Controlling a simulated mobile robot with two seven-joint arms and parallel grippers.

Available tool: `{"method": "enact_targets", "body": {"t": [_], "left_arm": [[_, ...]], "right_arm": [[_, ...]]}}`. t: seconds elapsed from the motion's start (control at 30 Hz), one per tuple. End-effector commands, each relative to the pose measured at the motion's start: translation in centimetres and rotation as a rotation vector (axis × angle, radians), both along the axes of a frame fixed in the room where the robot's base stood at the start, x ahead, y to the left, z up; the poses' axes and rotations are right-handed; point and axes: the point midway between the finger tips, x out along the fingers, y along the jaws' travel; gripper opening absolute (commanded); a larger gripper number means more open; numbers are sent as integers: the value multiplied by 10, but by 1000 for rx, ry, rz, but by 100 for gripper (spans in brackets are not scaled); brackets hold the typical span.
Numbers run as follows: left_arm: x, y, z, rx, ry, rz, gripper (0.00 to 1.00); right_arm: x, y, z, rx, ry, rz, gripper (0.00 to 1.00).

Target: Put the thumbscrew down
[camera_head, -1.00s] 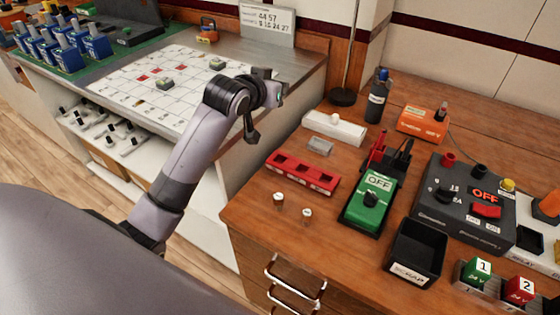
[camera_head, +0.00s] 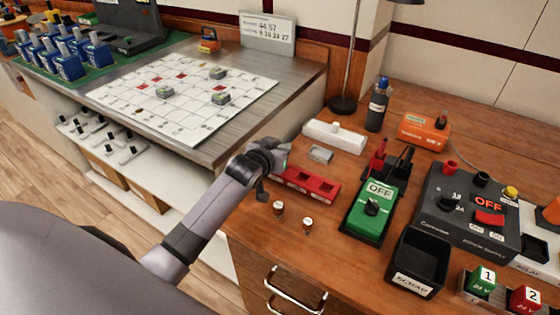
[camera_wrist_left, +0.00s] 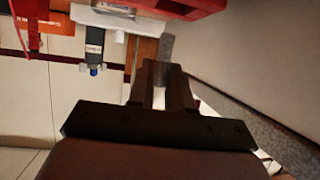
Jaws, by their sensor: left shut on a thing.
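My left gripper (camera_head: 262,191) is low at the left edge of the wooden bench, beside the left end of the red holder (camera_head: 308,187). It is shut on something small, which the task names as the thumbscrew. The held piece is mostly hidden by the fingers and I cannot make out its shape. In the left wrist view the dark fingers (camera_wrist_left: 160,78) are close together. Two small light-topped pieces, a left one (camera_head: 278,208) and a right one (camera_head: 307,224), stand on the bench in front of the red holder, apart from the gripper. My right gripper is not in view.
Right of the red holder are a green OFF switch box (camera_head: 366,212), a black scrap bin (camera_head: 408,277) and a dark power supply (camera_head: 470,212). Behind it are a clear block (camera_head: 320,153) and a white block (camera_head: 335,138). Bare wood lies around the two small pieces.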

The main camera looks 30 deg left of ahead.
Motion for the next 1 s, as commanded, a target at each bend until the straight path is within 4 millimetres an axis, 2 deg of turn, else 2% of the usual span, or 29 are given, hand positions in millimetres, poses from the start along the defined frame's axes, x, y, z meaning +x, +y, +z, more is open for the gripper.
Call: {"method": "enact_targets", "body": {"t": [0.1,0.23,0.67,0.7,0.77,0.8,1.0], "left_arm": [[-1,-1,-21,-2,5,0,0],[0,0,-37,-2,3,1,0],[0,0,-44,-1,2,0,0],[0,0,-44,-1,2,0,26],[0,0,-43,-1,2,0,46],[0,0,-43,-1,2,0,49],[0,0,-43,-1,3,0,49]], "right_arm": [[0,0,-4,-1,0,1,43],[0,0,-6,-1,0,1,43],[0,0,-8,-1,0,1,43],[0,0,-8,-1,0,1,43],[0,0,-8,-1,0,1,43],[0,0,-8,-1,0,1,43],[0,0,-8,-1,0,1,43]]}}
